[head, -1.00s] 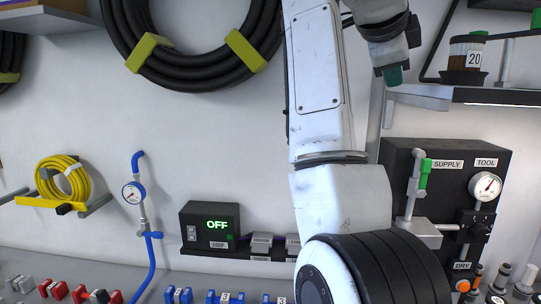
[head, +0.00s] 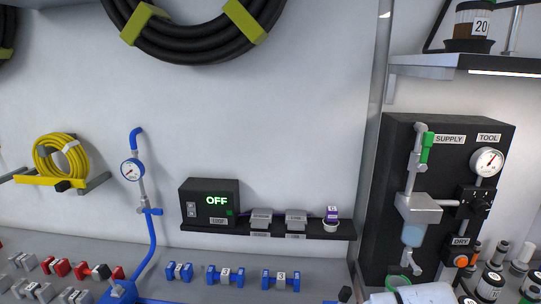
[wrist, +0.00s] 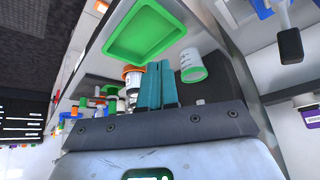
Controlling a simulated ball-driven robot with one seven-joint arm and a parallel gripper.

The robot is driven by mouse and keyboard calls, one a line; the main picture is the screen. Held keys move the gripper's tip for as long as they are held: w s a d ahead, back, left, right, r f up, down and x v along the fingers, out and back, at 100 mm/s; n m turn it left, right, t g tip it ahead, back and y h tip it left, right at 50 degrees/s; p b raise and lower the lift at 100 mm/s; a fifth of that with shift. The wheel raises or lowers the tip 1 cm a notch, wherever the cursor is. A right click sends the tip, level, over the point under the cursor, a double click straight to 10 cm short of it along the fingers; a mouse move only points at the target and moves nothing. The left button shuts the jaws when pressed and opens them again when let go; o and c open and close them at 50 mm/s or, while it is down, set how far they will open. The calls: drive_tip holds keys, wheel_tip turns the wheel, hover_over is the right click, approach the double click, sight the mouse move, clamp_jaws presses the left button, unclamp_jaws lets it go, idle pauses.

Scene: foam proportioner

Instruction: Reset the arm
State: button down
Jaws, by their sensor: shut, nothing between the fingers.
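My arm has left the middle of the head view. Only a white rounded part, which looks like my arm (head: 415,294), shows at the bottom right edge there. In the wrist view my gripper (wrist: 158,68) shows its two teal fingers side by side, touching and empty. Behind the fingertips stand a small orange-rimmed container and a clear cup with a green rim (wrist: 192,65). A green tray (wrist: 146,32) lies above them in the picture. The fingers appear apart from these things, though the exact gap cannot be told.
A black supply panel (head: 380,215) with a gauge stands on the right, below a shelf (head: 425,66) carrying a brown jar. Bottles (head: 490,284) crowd the lower right. A black OFF box (head: 208,188), blue pipe (head: 151,235) and valves line the wall and bench. The middle wall is clear.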

drive_tip(key=s+f+n+g+y, duration=0.1)
drive_tip(key=s+f, duration=0.4)
drive_tip(key=s, duration=0.5)
drive_tip(key=s+a+f+n+g+y+b, duration=0.1)
drive_tip(key=s+f+n, duration=0.3)
drive_tip(key=s, duration=0.6)
drive_tip(key=s+f+n+g+y, duration=0.1)
drive_tip(key=s+f+n, duration=0.1)
drive_tip(key=s+f, duration=0.5)
drive_tip(key=s, duration=0.4)
drive_tip(key=shift+a+f+n+g, duration=0.2)
drive_tip(key=shift+a+n+g, duration=0.1)
drive_tip(key=shift+n, duration=0.1)
